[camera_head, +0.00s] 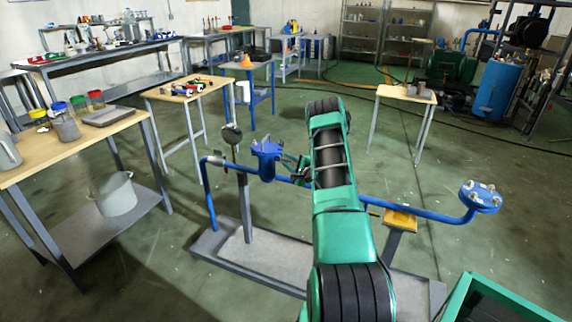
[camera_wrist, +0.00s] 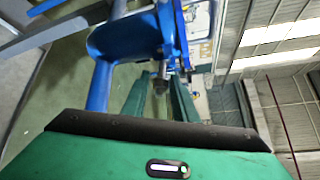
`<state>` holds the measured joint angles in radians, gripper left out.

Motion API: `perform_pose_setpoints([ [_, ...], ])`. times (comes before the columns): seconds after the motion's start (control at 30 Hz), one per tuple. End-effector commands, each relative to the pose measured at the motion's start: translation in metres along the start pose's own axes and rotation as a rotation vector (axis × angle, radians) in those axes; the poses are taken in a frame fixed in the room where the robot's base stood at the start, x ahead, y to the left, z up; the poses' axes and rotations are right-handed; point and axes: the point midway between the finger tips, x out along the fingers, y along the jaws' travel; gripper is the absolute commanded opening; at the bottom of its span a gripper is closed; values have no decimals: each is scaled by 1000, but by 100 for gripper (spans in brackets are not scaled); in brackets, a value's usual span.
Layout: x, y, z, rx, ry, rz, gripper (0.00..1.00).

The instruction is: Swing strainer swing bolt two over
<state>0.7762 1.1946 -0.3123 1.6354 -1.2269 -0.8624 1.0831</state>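The blue strainer (camera_head: 266,158) stands on a blue pipe run above a grey skid in the head view. It fills the upper left of the wrist view as a blue body (camera_wrist: 125,40) with a flange along its right edge. A small grey bolt end (camera_wrist: 160,78) shows by that flange, in line with the gap between my fingers. Which swing bolt it is, I cannot tell. My gripper (camera_wrist: 158,98) has its two green fingers apart, close to the strainer. In the head view my gripper (camera_head: 299,168) is small and partly hidden beside the strainer's right side.
The blue pipe (camera_head: 420,212) runs right to an open flange (camera_head: 480,197) with bolts. A grey skid (camera_head: 240,250) lies below. A wooden-topped table (camera_head: 190,88) with tools stands behind left, and a bench (camera_head: 70,150) with jars at left. Open floor lies behind the pipe.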

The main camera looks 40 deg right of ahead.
Motion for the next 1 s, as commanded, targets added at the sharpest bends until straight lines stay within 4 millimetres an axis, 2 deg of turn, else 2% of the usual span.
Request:
perform_pose_setpoints([
  [0.37,6,0,0,0,1,0,26],
  [0.47,6,0,0,0,1,0,4],
  [0.5,6,0,0,0,1,0,0],
  [0.6,4,2,5,0,1,0,0],
  [1.0,6,-2,-2,-11,7,7,0],
])
